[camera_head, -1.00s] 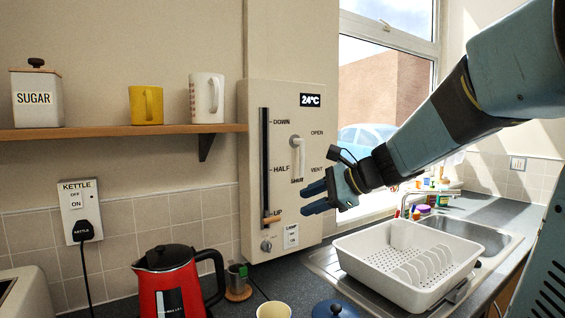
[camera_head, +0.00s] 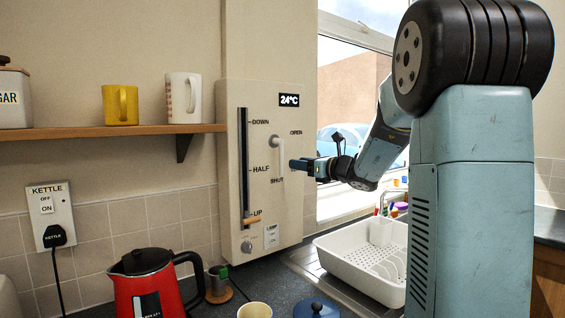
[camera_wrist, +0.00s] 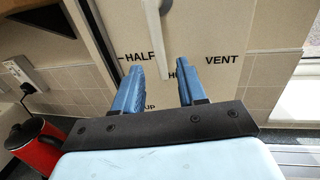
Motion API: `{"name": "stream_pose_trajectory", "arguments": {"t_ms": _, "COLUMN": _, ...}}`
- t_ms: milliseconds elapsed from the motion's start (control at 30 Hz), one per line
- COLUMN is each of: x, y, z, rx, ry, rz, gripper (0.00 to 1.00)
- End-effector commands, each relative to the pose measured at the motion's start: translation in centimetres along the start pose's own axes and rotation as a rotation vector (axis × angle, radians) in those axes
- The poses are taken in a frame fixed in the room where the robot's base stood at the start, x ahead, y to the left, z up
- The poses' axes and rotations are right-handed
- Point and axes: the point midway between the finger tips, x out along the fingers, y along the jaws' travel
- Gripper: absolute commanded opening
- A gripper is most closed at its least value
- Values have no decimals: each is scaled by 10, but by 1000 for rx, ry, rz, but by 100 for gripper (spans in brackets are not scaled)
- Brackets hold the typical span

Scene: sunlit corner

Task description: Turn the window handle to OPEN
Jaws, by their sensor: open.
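The white window handle (camera_head: 280,160) is on the cream panel (camera_head: 233,215). It hangs down from its round pivot, its free end by the SHUT label (camera_head: 277,181). The OPEN label (camera_head: 296,133) is up and right of the pivot. My gripper (camera_head: 293,164) is just right of the handle's lower part, pointing at the panel. In the wrist view, the blue fingers of my gripper (camera_wrist: 162,66) are open, and the lower end of the handle (camera_wrist: 155,30) shows between their tips. I cannot tell how deep it sits between them. The right finger partly covers the SHUT label.
Left of the handle is a vertical slider with a wooden knob (camera_head: 252,220), near UP. A shelf (camera_head: 150,131) holds mugs. Below are a red kettle (camera_head: 150,285), a cup (camera_head: 254,310) and a white dish rack (camera_head: 345,262). The window (camera_head: 350,95) is behind my arm.

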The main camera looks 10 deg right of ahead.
Motion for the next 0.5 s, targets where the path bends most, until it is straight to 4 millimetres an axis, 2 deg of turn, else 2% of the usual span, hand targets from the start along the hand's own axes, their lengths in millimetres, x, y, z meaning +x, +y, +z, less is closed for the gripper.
{"name": "stream_pose_trajectory", "arguments": {"t_ms": 100, "x": 23, "y": 1, "z": 0, "rx": 0, "ry": 0, "rz": 3, "gripper": 41}}
{"name": "stream_pose_trajectory", "arguments": {"t_ms": 300, "x": 56, "y": 1, "z": 0, "rx": 0, "ry": 0, "rz": 2, "gripper": 41}}
{"name": "stream_pose_trajectory", "arguments": {"t_ms": 500, "x": 79, "y": 1, "z": 0, "rx": -1, "ry": 0, "rz": 2, "gripper": 41}}
